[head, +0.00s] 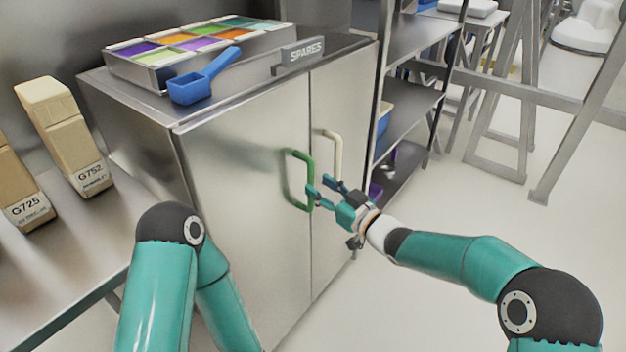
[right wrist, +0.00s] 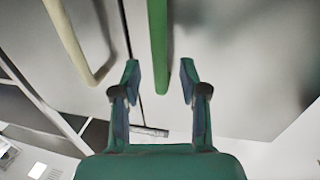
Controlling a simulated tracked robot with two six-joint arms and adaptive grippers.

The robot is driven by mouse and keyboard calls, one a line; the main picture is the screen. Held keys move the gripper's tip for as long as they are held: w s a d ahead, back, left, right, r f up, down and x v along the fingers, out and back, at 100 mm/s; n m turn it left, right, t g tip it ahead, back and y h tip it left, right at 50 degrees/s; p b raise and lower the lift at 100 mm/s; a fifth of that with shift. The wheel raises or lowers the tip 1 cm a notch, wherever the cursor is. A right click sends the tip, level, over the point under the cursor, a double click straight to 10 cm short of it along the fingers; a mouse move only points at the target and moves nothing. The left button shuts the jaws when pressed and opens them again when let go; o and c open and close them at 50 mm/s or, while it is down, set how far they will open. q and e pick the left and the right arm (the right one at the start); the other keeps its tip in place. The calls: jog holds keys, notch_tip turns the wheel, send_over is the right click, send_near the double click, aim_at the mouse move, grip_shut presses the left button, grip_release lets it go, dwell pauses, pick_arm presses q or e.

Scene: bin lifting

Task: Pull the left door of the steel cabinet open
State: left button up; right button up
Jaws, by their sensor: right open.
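The steel cabinet (head: 150,105) stands in the middle of the head view, and both its doors look shut. The left door (head: 245,190) carries a green handle (head: 301,180); the right door (head: 345,95) carries a cream handle (head: 335,150). My right gripper (head: 320,186) is open at the green handle. In the right wrist view, the green handle (right wrist: 158,45) reaches between the fingertips (right wrist: 160,75), with gaps on both sides. The cream handle (right wrist: 75,40) lies outside the fingers, to the left. My left gripper is out of view; only its arm shows.
Shelving (head: 415,100) adjoins at right. Floor in front is clear.

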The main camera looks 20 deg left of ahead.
aim_at(313, 182)
jog(key=shift+x, duration=2.1)
grip_shut()
